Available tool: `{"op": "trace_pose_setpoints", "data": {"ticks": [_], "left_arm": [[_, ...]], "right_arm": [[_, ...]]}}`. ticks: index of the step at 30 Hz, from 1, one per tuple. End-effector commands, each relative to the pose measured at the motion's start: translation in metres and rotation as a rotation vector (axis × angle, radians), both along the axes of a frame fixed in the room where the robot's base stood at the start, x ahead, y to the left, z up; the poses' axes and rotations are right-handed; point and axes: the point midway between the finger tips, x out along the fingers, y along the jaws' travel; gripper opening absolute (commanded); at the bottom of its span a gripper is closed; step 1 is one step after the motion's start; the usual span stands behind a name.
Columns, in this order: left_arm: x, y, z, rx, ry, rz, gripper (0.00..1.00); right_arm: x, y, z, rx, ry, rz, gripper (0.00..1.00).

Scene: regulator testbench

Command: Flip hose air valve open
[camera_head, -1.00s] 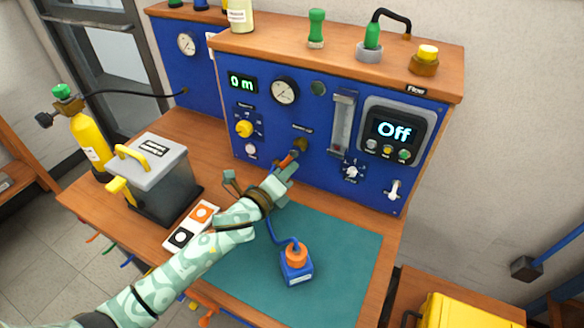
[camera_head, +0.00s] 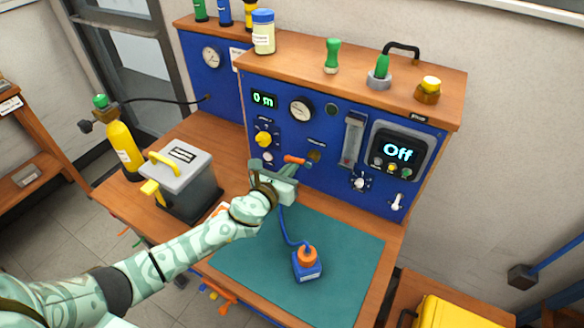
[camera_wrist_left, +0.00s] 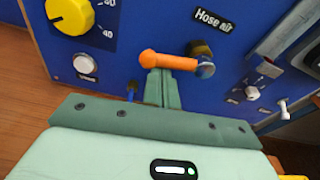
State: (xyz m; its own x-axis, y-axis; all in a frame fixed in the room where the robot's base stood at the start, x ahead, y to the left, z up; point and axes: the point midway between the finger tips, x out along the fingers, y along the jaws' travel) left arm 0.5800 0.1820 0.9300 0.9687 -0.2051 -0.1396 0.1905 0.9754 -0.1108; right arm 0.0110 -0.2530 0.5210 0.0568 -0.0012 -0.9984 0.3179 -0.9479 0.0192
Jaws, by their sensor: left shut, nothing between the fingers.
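The hose air valve has a brass fitting (camera_head: 314,156) on the blue panel and an orange lever (camera_head: 294,160). In the left wrist view the orange lever (camera_wrist_left: 170,62) points left from the fitting (camera_wrist_left: 204,60), roughly level, below the "Hose air" label (camera_wrist_left: 214,20). My left gripper (camera_head: 286,170) is shut and empty, at the lever's left end. In the left wrist view its green fingertips (camera_wrist_left: 160,78) are just below the lever, partly overlapped by it; I cannot tell whether they touch. My right gripper is not in view.
A yellow knob (camera_wrist_left: 70,15) and a white button (camera_wrist_left: 85,64) are left of the valve. The display (camera_head: 398,151) reads "Off". A blue hose runs down to a blue box with an orange top (camera_head: 307,264) on the green mat (camera_head: 350,245). A grey case (camera_head: 185,185) stands left.

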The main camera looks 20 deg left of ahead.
Motion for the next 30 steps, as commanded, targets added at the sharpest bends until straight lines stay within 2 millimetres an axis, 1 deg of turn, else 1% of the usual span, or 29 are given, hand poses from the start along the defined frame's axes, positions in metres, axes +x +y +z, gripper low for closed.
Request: {"op": "trace_pose_setpoints", "data": {"ticks": [1, 3, 12, 30], "left_arm": [[0.0006, 0.0009, 0.0049, 0.028, -0.008, 0.000, 0.00], [0.0008, 0.0019, 0.0060, 0.062, -0.014, 0.001, 0.00], [0.0011, 0.0031, 0.0079, 0.147, -0.030, 0.000, 0.00], [0.0009, 0.0037, 0.0076, 0.158, -0.032, 0.000, 0.00]], "right_arm": [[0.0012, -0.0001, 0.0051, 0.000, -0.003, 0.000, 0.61], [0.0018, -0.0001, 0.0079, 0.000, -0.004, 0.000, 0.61], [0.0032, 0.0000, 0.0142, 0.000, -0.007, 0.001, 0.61], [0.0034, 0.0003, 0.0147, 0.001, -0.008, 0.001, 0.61]]}}
